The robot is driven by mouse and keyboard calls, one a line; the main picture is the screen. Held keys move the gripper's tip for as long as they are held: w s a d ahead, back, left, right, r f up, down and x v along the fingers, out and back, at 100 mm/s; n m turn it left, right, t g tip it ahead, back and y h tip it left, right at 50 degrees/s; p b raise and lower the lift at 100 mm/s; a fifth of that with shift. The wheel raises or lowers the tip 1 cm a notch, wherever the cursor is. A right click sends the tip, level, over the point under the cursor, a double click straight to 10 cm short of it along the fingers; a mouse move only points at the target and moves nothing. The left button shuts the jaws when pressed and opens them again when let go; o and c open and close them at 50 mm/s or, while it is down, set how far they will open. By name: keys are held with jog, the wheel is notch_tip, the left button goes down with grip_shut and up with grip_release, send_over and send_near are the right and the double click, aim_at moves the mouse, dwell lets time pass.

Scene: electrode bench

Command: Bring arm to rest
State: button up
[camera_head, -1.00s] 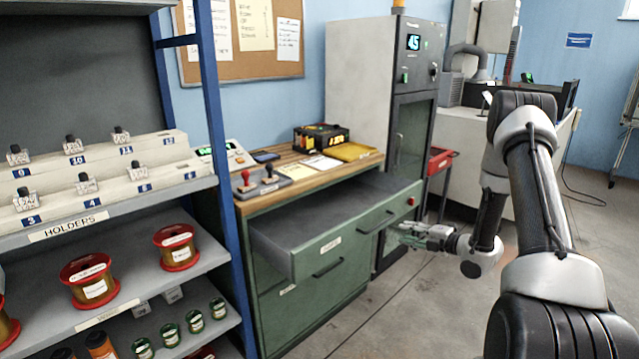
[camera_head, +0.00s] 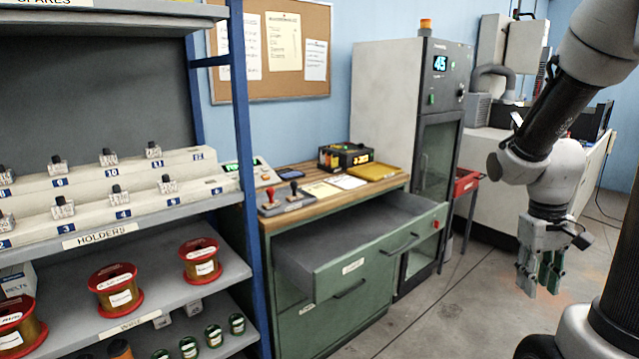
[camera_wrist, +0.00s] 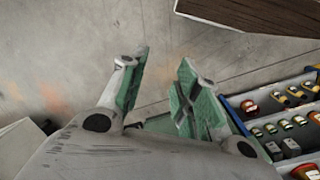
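My gripper (camera_head: 541,272) hangs pointing down at the right of the head view, to the right of the open drawer and clear of it. In the wrist view its two green-padded fingers (camera_wrist: 158,92) stand apart with bare floor between them. It is open and holds nothing. My arm rises from the lower right and bends over at the top right of the head view.
The green cabinet (camera_head: 345,318) has its top drawer (camera_head: 352,262) pulled out and looking empty. The blue-posted shelf (camera_head: 246,180) with holders and wire spools stands at left. A grey cabinet (camera_head: 390,90) and red cart (camera_head: 466,183) are behind. Floor (camera_head: 470,310) between is clear.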

jog(key=s+a+r+t, duration=0.2)
jog(key=s+a+r, duration=0.1)
jog(key=a+r, duration=0.2)
jog(key=s+a+r+t+y, duration=0.1)
jog(key=s+a+r+t, duration=0.2)
jog(key=r, duration=0.6)
jog(key=shift+s+a+n+t, duration=0.3)
jog(key=shift+s+a+n, duration=0.15)
jog(key=shift+a, duration=0.65)
